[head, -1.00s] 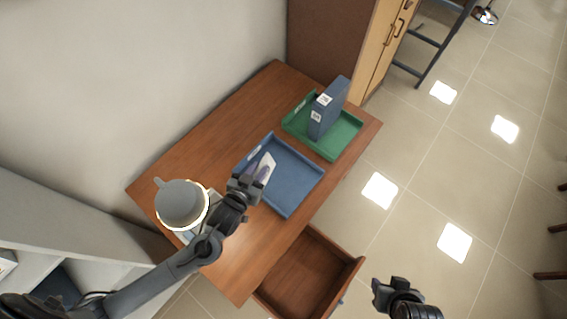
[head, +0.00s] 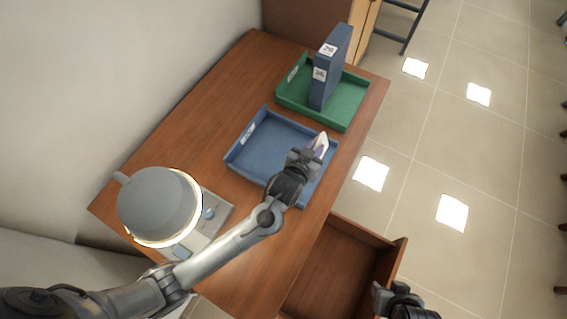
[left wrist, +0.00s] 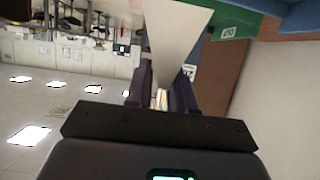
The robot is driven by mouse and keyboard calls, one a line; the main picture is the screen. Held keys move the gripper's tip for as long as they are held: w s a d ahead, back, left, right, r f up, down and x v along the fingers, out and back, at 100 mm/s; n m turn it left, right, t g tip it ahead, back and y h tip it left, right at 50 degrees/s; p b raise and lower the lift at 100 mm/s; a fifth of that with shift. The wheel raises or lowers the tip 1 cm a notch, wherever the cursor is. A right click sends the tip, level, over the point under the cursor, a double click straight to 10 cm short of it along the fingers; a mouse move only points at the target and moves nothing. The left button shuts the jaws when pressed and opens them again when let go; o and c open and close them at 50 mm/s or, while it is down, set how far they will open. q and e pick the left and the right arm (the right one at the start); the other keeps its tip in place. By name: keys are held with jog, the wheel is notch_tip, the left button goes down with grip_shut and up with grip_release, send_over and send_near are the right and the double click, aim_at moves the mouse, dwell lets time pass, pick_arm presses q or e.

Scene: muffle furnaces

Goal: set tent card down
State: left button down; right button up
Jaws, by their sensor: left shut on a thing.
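In the left wrist view the tent card (left wrist: 174,38) rises pale and wedge-shaped between the fingers of my left gripper (left wrist: 161,98). The arm hides part of the blue tray's front. I cannot tell whether the card touches the tray. My right gripper (head: 385,294) is at the bottom right, beside the drawer; its fingers are too unclear to judge.
A green tray (head: 349,107) holding an upright blue binder (head: 330,72) stands behind the blue tray. A grey rounded device (head: 160,205) with a base stands at the table's left. An open drawer (head: 345,265) juts out at the front. The table's (head: 222,95) back left is clear.

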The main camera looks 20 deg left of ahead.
pick_arm(q)
jog(key=shift+w+d+f+b, duration=0.25)
jog(key=shift+w+d+b, duration=0.25)
jog(key=shift+b, duration=0.15)
jog(key=shift+w+a+f, duration=0.1)
jog(key=shift+a, duration=0.1)
jog(key=b, duration=0.1)
send_over(281, 162)
notch_tip(281, 162, down, 7)
jog(key=shift+f+b, duration=0.55)
jog(key=shift+f, duration=1.25)
pick_arm(e)
jog(key=shift+d+f, duration=0.1)
jog(key=shift+f, duration=2.1)
jog(key=shift+w, duration=0.1)
pick_arm(q)
jog(key=shift+f, duration=0.2)
jog(key=c, duration=1)
grip_release()
jog(key=shift+o, duration=0.2)
jog(key=shift+r, duration=0.15)
